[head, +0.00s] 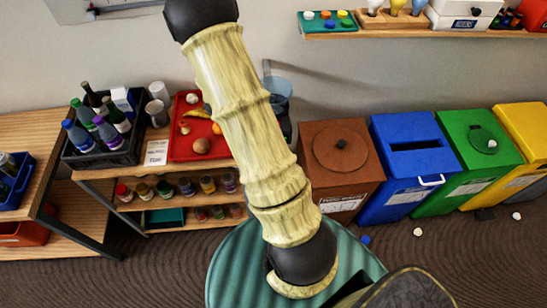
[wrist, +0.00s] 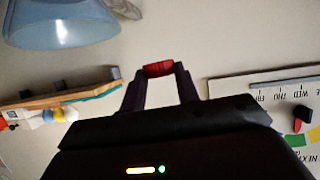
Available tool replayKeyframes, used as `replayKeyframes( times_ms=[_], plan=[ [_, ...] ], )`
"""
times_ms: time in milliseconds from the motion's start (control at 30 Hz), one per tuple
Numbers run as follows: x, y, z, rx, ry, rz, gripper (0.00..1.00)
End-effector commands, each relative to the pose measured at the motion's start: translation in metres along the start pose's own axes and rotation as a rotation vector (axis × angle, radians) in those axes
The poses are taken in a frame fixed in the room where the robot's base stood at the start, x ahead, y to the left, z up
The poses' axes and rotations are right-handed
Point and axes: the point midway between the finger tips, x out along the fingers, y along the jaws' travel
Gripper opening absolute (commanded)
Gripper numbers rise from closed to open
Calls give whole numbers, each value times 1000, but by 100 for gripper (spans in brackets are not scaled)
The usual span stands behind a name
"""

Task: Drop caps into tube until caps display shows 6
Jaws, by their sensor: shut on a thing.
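In the wrist view, my gripper (wrist: 159,73) is shut on a small red cap (wrist: 158,69), held between the two fingertips. A translucent blue vessel, perhaps the tube (wrist: 62,25), shows at the top left of the wrist view, apart from the fingers. In the head view a clear bluish tube (head: 279,88) stands behind my arm, partly hidden by it. A blue cap-like piece (head: 365,239) and a white one (head: 418,232) lie on the floor. My gripper does not show in the head view. I can read no caps display.
A black crate of bottles (head: 104,145) and a red tray (head: 184,148) stand on the left shelf unit. Brown (head: 365,172), blue (head: 391,190), green (head: 450,195) and yellow bins line the wall. A wall shelf (head: 400,32) is above. A whiteboard (wrist: 265,85) is right of the fingers.

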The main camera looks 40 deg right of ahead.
Motion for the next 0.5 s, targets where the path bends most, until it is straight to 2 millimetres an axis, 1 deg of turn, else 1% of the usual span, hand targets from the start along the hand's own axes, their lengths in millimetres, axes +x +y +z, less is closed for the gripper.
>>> replayKeyframes(
  times_ms=[33,100,300,400,500],
  plan=[
    [9,16,-3,30,3,68,10],
    [17,38,-7,68,3,161,10],
    [33,98,-14,169,2,405,10],
    [36,116,-15,201,2,485,10],
    [37,125,-15,218,1,526,10]
  ],
)
